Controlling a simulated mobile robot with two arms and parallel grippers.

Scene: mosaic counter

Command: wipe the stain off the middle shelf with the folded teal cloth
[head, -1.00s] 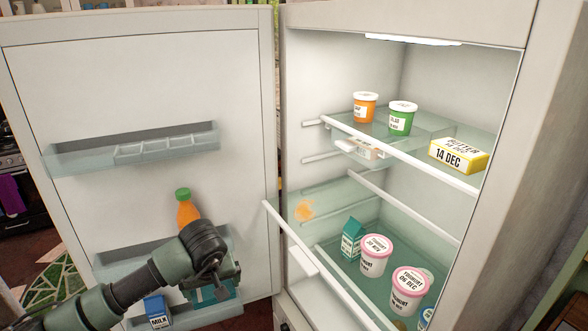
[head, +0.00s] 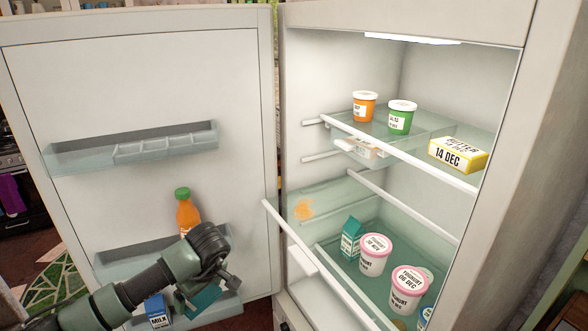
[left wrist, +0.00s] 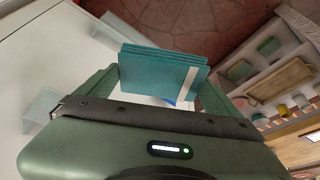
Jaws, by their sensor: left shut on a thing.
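The folded teal cloth (left wrist: 160,75) with a pale stripe is held between the fingers of my left gripper (left wrist: 160,90) in the left wrist view. In the head view my left gripper (head: 208,284) is in front of the lower door shelves, and part of the cloth (head: 205,300) shows below it. The orange stain (head: 304,208) lies on the left part of the glass middle shelf (head: 335,197), up and to the right of the gripper. The gripper and cloth are apart from that shelf. My right gripper is not in view.
The open fridge door (head: 130,90) stands left, with an orange bottle (head: 187,217) and a milk carton (head: 158,311) in its shelves. Two tubs and a butter box (head: 458,154) sit on the upper shelf.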

